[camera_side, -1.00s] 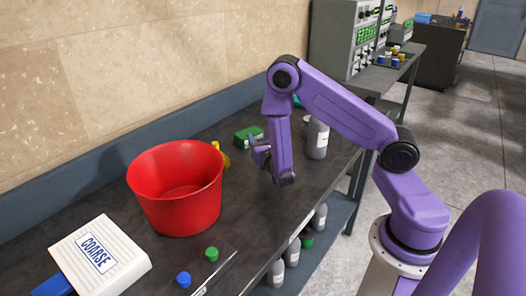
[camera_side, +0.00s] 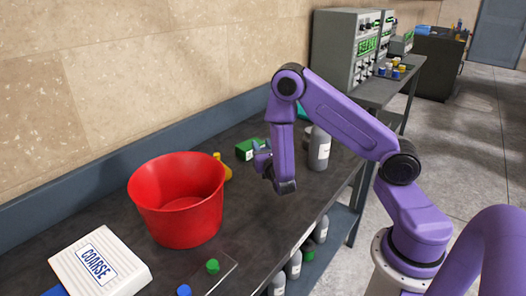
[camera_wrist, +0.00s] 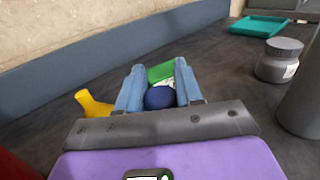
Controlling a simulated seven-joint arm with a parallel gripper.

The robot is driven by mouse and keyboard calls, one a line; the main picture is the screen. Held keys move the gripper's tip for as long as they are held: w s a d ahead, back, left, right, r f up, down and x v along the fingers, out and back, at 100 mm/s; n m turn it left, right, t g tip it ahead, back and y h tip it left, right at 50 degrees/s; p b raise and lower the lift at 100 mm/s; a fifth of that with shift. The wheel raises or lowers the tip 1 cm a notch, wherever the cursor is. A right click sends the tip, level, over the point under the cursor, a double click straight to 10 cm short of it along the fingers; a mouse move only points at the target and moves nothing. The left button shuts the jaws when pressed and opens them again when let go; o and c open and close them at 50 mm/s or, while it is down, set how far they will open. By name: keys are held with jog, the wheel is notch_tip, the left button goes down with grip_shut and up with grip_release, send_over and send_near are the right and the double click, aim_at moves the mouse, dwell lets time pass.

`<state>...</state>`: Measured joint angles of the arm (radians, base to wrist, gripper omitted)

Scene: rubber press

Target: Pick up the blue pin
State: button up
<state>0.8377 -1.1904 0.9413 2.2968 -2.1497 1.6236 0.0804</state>
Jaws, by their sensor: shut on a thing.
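In the wrist view, my gripper (camera_wrist: 159,66) has its two blue-grey fingers on either side of a dark blue, rounded blue pin (camera_wrist: 159,97) and is shut on it. Only the pin's rounded end shows clearly. In the side view my gripper (camera_side: 262,150) is above the dark bench, near the green box, and the pin in it is too small to make out. A blue-capped piece (camera_side: 184,291) stands at the bottom edge of the side view, near a green-capped piece (camera_side: 212,266) on a thin plate.
A red bucket (camera_side: 178,205) stands left of my gripper, with a yellow object (camera_side: 224,168) behind it. A green box (camera_side: 249,149) and a grey bottle (camera_side: 319,150) are close by. A white box marked COARSE (camera_side: 98,262) lies front left.

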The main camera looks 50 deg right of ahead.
notch_tip(320, 180, up, 9)
dwell(0.5)
